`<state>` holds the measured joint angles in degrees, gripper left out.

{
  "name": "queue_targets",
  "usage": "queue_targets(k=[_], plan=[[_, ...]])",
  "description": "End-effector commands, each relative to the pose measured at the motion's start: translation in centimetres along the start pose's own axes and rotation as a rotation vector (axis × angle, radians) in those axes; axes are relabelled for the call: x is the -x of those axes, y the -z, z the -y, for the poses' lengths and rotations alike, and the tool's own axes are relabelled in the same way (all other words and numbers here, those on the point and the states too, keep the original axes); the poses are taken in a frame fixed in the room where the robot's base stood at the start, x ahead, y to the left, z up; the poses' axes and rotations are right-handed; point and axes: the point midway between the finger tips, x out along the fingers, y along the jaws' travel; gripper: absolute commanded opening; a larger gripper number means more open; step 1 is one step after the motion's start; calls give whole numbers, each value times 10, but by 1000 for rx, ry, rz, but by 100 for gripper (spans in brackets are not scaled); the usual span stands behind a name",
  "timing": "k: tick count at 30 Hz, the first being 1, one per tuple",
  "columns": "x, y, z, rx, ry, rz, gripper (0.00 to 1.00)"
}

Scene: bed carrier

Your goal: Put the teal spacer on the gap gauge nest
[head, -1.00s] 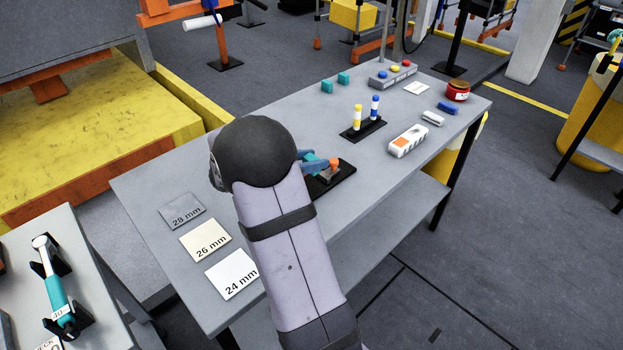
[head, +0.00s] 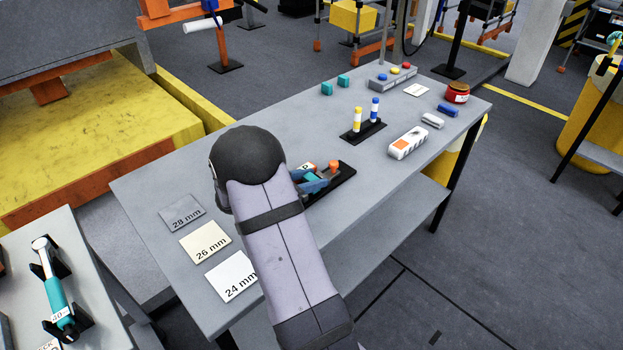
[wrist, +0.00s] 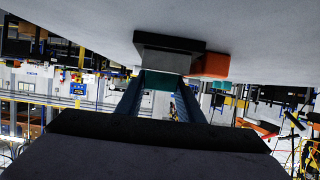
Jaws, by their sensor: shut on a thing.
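My gripper (head: 316,185) has blue fingers and is shut on a teal spacer (wrist: 162,80), which shows between the fingertips in the wrist view. In the head view my arm covers part of it. The gap gauge nest has a black base (head: 346,174) with orange parts and stands mid-table. The fingers are at its front side in the head view. In the wrist view a grey block (wrist: 162,60) and an orange block (wrist: 210,66) of the nest are just beyond the spacer. I cannot tell whether the spacer touches the nest.
Two other teal spacers (head: 335,84) lie at the table's far edge. A black stand (head: 364,130) with yellow and blue pegs is behind the nest, and a white block (head: 407,143) lies to its right. Cards marked 24, 26 and 28 mm (head: 205,242) lie at the left.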

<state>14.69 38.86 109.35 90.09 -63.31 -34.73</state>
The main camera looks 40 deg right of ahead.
Motion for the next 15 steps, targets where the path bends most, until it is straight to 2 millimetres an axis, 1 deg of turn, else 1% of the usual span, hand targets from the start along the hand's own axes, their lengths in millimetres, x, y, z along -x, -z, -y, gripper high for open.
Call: queue_targets(k=[5, 6, 7, 15], plan=[[-1, -3, 0, 0, 0, 0, 12], [-1, -3, 0, 0, 0, 0, 36], [-1, -3, 0, 0, 0, 0, 42], [-1, -2, 0, 0, 0, 0, 42]])
